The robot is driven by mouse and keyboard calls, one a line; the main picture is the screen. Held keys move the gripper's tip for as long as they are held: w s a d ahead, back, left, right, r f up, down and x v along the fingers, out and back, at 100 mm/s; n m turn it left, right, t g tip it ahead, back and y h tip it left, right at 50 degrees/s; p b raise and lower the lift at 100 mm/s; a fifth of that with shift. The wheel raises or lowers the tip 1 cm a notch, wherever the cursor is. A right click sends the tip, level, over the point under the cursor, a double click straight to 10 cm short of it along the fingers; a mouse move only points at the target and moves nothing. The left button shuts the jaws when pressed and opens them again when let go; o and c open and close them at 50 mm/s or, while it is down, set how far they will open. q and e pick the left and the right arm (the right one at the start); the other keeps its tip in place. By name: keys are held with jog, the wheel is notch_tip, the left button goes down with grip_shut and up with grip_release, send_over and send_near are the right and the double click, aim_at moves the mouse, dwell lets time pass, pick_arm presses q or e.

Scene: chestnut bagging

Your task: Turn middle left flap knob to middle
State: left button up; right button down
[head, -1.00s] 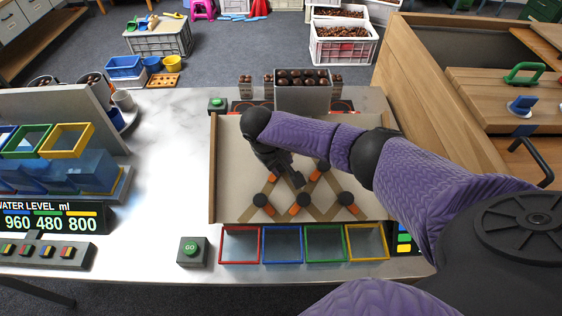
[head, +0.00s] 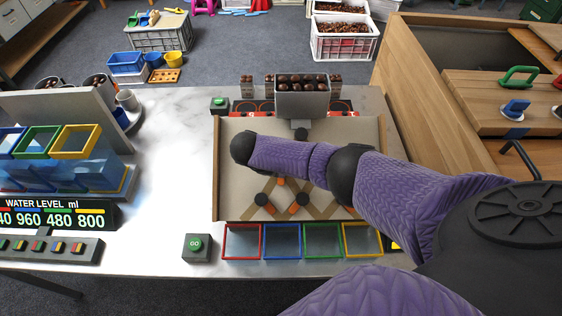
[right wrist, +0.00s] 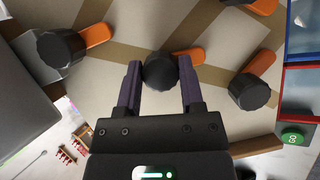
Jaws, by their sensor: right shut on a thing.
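The board (head: 228,185) with dark round knobs and orange flaps lies on the table. In the right wrist view, the middle left knob (right wrist: 160,72) sits between the fingers of my right gripper (right wrist: 159,66), which is shut on it. Its orange flap (right wrist: 192,56) points right and slightly up there. In the head view my right forearm hides this knob and the gripper; an orange flap tip (head: 280,182) shows just below the arm. The top knob (head: 300,133) and the lower left knob (head: 262,200) are free. My left gripper is not in view.
Red (head: 241,257), blue, green and yellow framed bins line the board's front edge. A green GO button (head: 196,245) stands left of them. A grey box of chestnuts (head: 302,103) stands at the board's back.

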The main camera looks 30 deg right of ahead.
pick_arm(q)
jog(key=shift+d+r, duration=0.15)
pick_arm(e)
jog(key=shift+n, duration=0.3)
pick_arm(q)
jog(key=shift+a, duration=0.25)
pick_arm(e)
jog(key=shift+c, duration=1.1)
grip_release()
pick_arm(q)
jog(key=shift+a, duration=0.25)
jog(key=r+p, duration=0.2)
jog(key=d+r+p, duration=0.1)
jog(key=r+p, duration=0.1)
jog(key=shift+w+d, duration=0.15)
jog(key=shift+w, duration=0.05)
pick_arm(e)
jog(key=v, duration=1)
jog(key=shift+a+f, duration=0.1)
